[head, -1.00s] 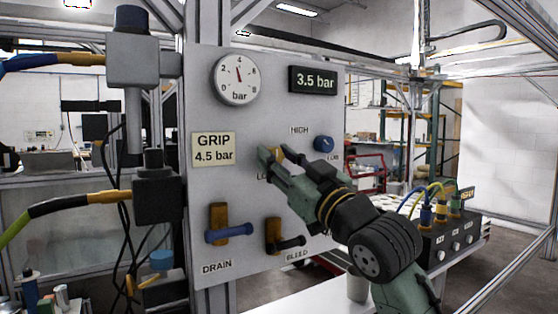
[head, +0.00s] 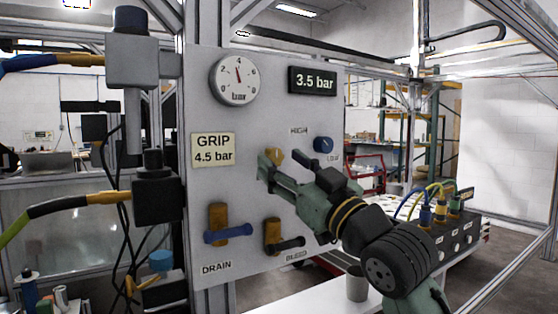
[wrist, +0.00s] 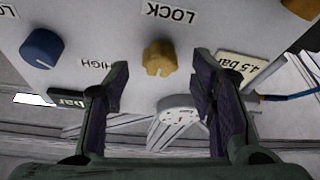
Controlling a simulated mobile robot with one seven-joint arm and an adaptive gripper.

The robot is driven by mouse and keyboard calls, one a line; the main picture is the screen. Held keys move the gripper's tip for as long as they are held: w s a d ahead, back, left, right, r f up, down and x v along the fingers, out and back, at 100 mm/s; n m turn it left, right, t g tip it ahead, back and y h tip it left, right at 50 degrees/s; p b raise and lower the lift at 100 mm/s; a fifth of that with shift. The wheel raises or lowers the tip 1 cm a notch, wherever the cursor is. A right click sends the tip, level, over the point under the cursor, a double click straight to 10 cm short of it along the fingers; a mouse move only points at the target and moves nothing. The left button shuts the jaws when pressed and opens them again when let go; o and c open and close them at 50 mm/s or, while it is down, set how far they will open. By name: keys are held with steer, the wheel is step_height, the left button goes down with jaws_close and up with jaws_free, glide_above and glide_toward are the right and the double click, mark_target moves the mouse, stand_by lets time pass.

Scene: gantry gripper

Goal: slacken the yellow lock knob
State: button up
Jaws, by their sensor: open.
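The yellow lock knob (head: 274,156) sits on the grey panel, and its lobed front shows in the wrist view (wrist: 160,58) below the upside-down LOCK label. My gripper (head: 268,172) is open, with its fingertips in front of the panel just below the knob in the head view. In the wrist view my gripper (wrist: 160,82) has one finger to each side of the knob's line, with a gap on both sides. Nothing is held. The LOCK label is hidden behind my gripper in the head view.
A blue knob (head: 323,145) with HIGH and LOW marks is right of the yellow one. Below are the blue DRAIN lever (head: 229,233) and the black BLEED lever (head: 290,244). A gauge (head: 234,80) and a 3.5 bar display (head: 312,81) are above. A GRIP 4.5 bar plate (head: 213,149) is left.

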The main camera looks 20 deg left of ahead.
steer(key=v, duration=0.9)
steer(key=shift+s+d+f, duration=0.15)
steer(key=shift+s+d, duration=0.1)
steer(key=shift+d, duration=0.05)
